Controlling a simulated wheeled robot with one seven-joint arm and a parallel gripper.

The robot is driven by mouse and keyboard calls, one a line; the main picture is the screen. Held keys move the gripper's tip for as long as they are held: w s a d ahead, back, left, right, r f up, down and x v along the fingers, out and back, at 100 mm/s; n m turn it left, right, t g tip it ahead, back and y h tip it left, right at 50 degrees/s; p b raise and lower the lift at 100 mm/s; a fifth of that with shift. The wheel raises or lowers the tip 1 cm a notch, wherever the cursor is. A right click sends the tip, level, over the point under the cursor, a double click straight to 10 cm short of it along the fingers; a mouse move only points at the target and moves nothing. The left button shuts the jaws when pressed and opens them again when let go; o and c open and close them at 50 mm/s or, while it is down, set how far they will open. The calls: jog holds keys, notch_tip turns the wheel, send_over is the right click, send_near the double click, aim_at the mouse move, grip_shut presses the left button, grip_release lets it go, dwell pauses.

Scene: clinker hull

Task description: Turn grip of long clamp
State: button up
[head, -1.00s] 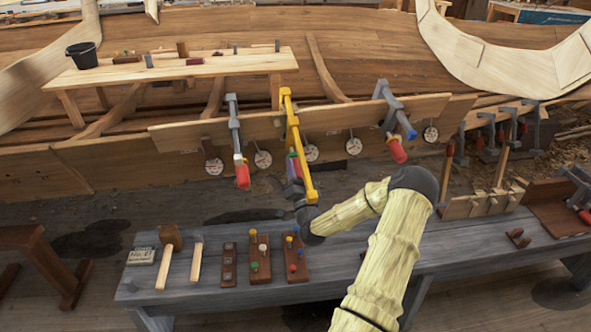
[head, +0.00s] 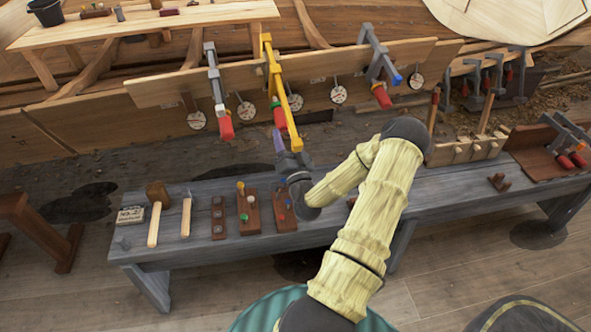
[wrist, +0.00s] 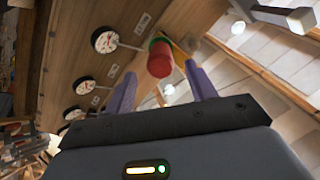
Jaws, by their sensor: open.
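The long clamp is the yellow one (head: 272,75), hung over the upper edge of the hull plank, its bar reaching down toward the bench. Its red grip (head: 279,117) sits beside the bar; in the wrist view the grip (wrist: 160,60) is red with a green band. My gripper (head: 281,142) is just below the grip in the head view. In the wrist view its two purple fingers (wrist: 161,72) are apart and point toward the grip, which appears between their tips. No contact is visible. The exact depth between fingertips and grip cannot be told.
Grey clamps with red grips hang to the left (head: 217,85) and right (head: 376,60) on the same plank (head: 330,68). Round white dials (head: 246,110) hang below it. The grey bench (head: 345,215) below holds mallets and peg blocks (head: 248,212).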

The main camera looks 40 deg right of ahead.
jog(key=v, duration=1)
jog(key=shift+b, duration=0.45)
jog(key=w+a+f+n+g+y, duration=0.2)
jog(key=w+a+n+g+y, duration=0.3)
jog(key=a, duration=0.3)
jog(key=w+a+f+n+g+y, duration=0.2)
jog(key=w+a+n+g+y, duration=0.1)
jog(key=a+n+g+y, duration=0.45)
jog(key=s+a+r+g+h, duration=0.3)
jog(key=s+a+r+g, duration=0.2)
jog(key=s+a+r, duration=0.65)
jog(key=w+p+v, duration=0.2)
jog(key=p+v, duration=1.6)
jog(key=p, duration=0.2)
jog(key=shift+a+r, duration=0.2)
jog(key=shift+r, duration=0.2)
